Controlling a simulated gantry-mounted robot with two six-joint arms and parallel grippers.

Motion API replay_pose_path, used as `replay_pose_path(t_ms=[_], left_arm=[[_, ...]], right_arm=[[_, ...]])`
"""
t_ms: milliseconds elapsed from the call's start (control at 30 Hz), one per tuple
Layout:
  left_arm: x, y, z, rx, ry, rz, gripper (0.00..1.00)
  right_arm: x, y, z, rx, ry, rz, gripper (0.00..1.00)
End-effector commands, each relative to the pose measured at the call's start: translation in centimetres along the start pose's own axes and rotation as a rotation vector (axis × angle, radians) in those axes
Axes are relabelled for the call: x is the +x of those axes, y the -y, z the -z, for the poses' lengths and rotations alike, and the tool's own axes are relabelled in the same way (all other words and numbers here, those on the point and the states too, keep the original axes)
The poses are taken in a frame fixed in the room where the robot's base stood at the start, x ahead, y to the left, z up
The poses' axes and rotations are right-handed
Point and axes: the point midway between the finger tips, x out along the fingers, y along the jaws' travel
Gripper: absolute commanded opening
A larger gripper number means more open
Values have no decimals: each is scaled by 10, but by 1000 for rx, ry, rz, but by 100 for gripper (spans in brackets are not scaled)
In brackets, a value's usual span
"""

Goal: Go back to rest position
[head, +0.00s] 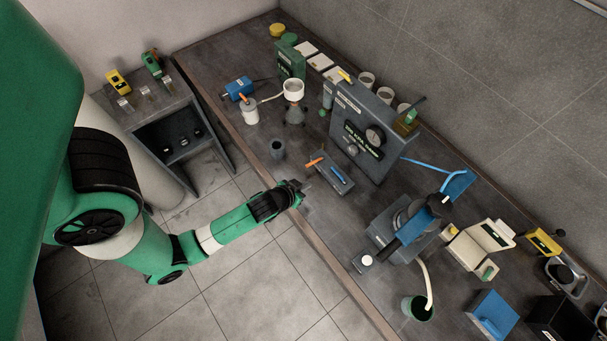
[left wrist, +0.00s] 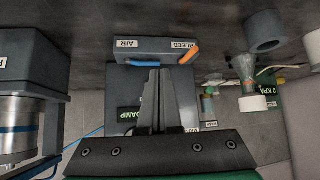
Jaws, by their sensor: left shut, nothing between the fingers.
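My left gripper (head: 304,187) reaches in from the left in the head view, over the bench's front edge. It also shows in the left wrist view (left wrist: 156,72), where its fingers are together with nothing held. It is apart from the small grey valve block (head: 330,174) with an orange and a blue lever. In the left wrist view that block (left wrist: 156,48) bears the labels AIR and BLEED. My right gripper is in neither view.
A shelf unit (head: 165,120) stands left. Floor in front is clear.

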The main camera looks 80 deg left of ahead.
Motion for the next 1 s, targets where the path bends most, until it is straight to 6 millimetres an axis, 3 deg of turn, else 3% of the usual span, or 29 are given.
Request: replay_pose_path(t_ms=[100, 467, 567, 667, 767, 867, 1000], left_arm=[[-8, 1, 0, 0, 1, 0, 0], [-8, 1, 0, 0, 0, 0, 0], [-10, -6, 8, 9, -9, -14, 0], [-11, -25, 43, 17, -65, -51, 0], [-18, -59, 107, 16, -173, -111, 0], [-39, -100, 184, -1, -307, -195, 0], [-91, -154, 284, -35, -493, -324, 0]], right_arm=[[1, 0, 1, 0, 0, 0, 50], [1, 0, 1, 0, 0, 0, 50], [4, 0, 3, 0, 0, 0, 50], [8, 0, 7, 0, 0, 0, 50], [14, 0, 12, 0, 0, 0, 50], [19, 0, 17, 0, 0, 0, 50], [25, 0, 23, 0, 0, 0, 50]])
